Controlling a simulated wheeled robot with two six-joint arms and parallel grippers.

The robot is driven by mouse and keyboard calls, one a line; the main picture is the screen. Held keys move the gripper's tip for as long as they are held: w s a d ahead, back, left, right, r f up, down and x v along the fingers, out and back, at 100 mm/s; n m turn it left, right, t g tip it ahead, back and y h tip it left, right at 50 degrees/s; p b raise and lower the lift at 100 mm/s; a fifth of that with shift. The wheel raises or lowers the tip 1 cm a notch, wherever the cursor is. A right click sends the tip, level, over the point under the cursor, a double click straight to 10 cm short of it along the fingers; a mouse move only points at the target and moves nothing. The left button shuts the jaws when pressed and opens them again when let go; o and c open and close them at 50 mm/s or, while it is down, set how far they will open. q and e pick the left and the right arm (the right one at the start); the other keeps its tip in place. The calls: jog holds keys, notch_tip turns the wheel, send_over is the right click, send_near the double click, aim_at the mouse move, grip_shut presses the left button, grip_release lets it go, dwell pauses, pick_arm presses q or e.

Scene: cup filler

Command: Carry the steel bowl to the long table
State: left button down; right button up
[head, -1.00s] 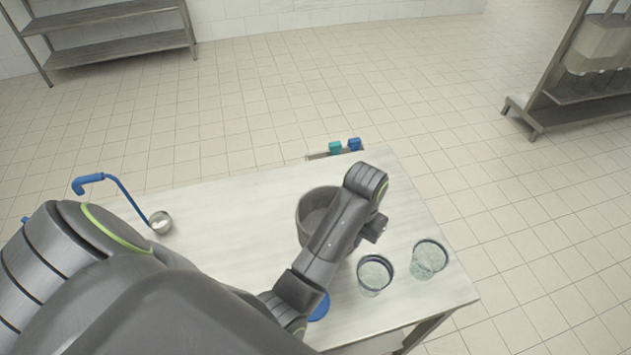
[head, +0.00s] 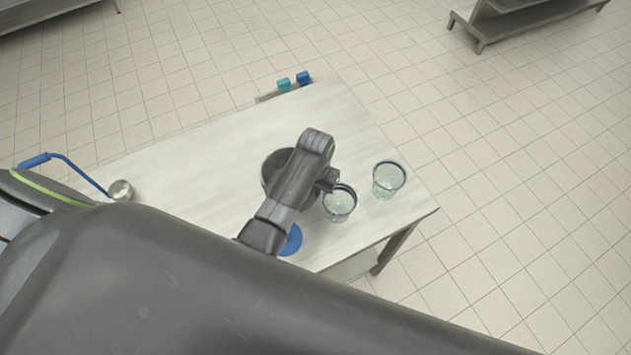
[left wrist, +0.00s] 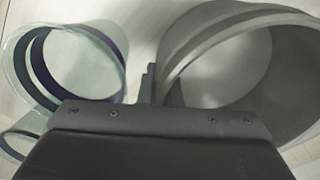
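The steel bowl (head: 274,168) is a deep grey bowl over the pale table (head: 215,140), partly hidden by my left arm. My left gripper (head: 328,181) is at its right side. In the left wrist view the bowl (left wrist: 240,60) fills the right, and the dark fingers of the left gripper (left wrist: 162,87) lie on either side of its wall, seemingly shut on it. I cannot tell whether the bowl's base touches the table. My right gripper is not in view.
Two clear glasses (head: 340,205) (head: 388,182) stand close right of the bowl. A blue disc (head: 291,240) lies near the front edge. A blue-handled ladle (head: 120,190) is at left. A caddy with teal and blue items (head: 284,86) is at the far edge. Tiled floor is open beyond.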

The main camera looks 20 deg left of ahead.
pick_arm(q)
jog(key=shift+w, duration=0.1)
jog(key=c, duration=2.1)
grip_release()
jog(key=shift+f, duration=0.2)
jog(key=shift+o, duration=0.9)
jog(key=shift+r, duration=0.1)
jog(key=shift+r, duration=0.15)
notch_tip(320, 180, up, 10)
jog(key=shift+d+f+b, duration=0.1)
jog(key=shift+f+b, duration=0.15)
jog(key=shift+b, duration=0.95)
jog(key=shift+r+p, duration=0.75)
jog(key=shift+p, duration=0.05)
jog(key=shift+r+p, duration=0.4)
jog(key=shift+r, duration=0.05)
jog(key=shift+s, duration=0.2)
